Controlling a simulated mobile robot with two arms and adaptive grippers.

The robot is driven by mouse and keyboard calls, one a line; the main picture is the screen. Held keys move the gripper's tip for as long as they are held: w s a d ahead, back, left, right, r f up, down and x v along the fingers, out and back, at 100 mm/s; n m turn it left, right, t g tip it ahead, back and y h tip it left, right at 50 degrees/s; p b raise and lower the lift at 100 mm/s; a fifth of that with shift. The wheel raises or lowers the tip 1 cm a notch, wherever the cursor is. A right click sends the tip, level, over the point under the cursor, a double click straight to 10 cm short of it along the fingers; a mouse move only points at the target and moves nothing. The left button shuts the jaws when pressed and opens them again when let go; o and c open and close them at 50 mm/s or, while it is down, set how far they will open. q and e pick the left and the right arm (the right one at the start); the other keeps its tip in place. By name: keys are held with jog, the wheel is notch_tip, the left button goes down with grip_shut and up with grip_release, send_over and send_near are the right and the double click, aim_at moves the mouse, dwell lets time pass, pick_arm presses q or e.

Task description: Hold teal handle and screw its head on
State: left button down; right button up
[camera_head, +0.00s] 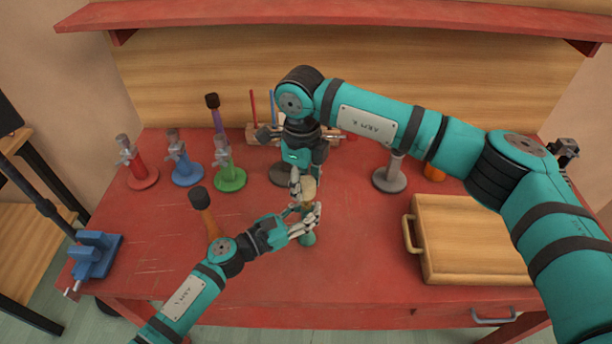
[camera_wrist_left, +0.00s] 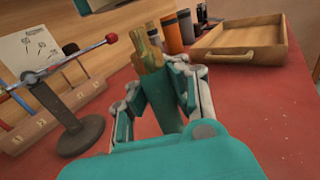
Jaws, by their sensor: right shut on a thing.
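My left gripper (camera_head: 310,218) is shut around the teal handle (camera_head: 307,239), which stands near upright over the middle of the red table. In the left wrist view the handle (camera_wrist_left: 163,98) sits between the two fingers of my left gripper (camera_wrist_left: 160,88). The tan head (camera_head: 309,187) is right above the handle; it also shows in the left wrist view (camera_wrist_left: 151,56). My right gripper (camera_head: 306,182) points down from above and is shut on the head. The joint between head and handle is too small and covered to judge.
A shallow wooden tray (camera_head: 466,238) lies at the right. Red (camera_head: 142,178), blue (camera_head: 187,173) and green (camera_head: 230,179) stands are at the left, with a blue vise (camera_head: 95,256) at the front left corner. A dark-based stand (camera_wrist_left: 80,135) is close to my left gripper.

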dwell(0.4)
jog(key=shift+f, duration=0.85)
jog(key=shift+f, duration=0.55)
